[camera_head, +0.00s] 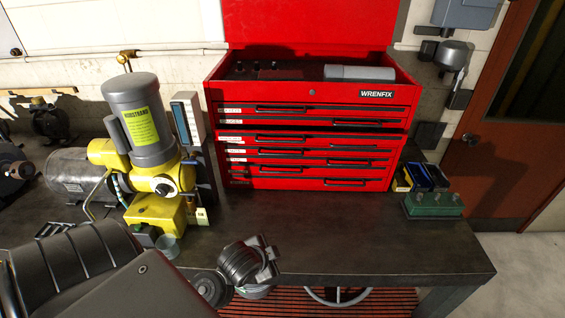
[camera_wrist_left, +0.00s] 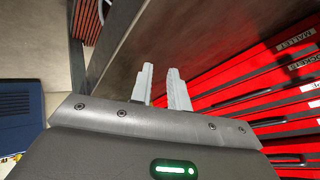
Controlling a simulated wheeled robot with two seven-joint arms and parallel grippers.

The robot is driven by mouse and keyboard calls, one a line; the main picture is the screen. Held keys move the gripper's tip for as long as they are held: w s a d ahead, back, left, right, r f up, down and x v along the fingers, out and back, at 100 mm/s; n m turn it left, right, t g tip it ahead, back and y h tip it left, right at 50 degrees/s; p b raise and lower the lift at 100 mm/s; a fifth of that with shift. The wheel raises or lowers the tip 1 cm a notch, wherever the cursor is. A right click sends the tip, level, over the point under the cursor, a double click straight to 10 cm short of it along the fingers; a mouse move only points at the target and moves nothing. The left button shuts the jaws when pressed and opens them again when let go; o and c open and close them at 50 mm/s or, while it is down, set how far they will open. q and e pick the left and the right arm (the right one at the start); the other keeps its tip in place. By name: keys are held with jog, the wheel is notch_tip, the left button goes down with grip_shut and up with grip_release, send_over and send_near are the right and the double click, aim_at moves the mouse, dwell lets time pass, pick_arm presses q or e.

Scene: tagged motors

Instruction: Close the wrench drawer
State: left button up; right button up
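The red tool chest (camera_head: 300,97), marked WRENFIX, stands at the back of the workbench with its lid up. Its drawers (camera_head: 310,140) have dark handles and small white labels. No drawer stands clearly far out; a small gap is hard to judge. I cannot read which label is the wrench drawer's. In the left wrist view the red drawer fronts (camera_wrist_left: 255,85) run along the right, one labelled MALLET. My left gripper (camera_wrist_left: 160,78) is open and empty, its fingers a little apart, away from the drawers. In the head view its arm reaches over the front bench edge. My right gripper is not in view.
A yellow and grey pump (camera_head: 145,145) stands left of the chest. A green block (camera_head: 432,204) and blue-yellow items (camera_head: 425,176) lie to its right. The workbench (camera_head: 350,235) is clear in front of the chest. A red slatted mat (camera_head: 390,302) lies below.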

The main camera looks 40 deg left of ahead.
pick_arm(q)
jog(key=w+a+r+m+t+y, duration=0.1)
jog(key=w+a+r+m+t, duration=0.4)
jog(key=w+r, duration=0.4)
jog(key=m+t+y+p, duration=0.1)
jog(key=m+t+y, duration=0.1)
jog(key=m+t, duration=0.1)
send_near(283, 142)
jog(key=shift+g, duration=0.3)
jog(key=p+x, duration=0.1)
jog(key=x, duration=0.4)
jog(key=p+x, duration=0.1)
jog(key=x, duration=0.4)
jog(key=shift+w+a+r, duration=0.15)
jog(key=shift+w+r, duration=0.05)
grip_shut()
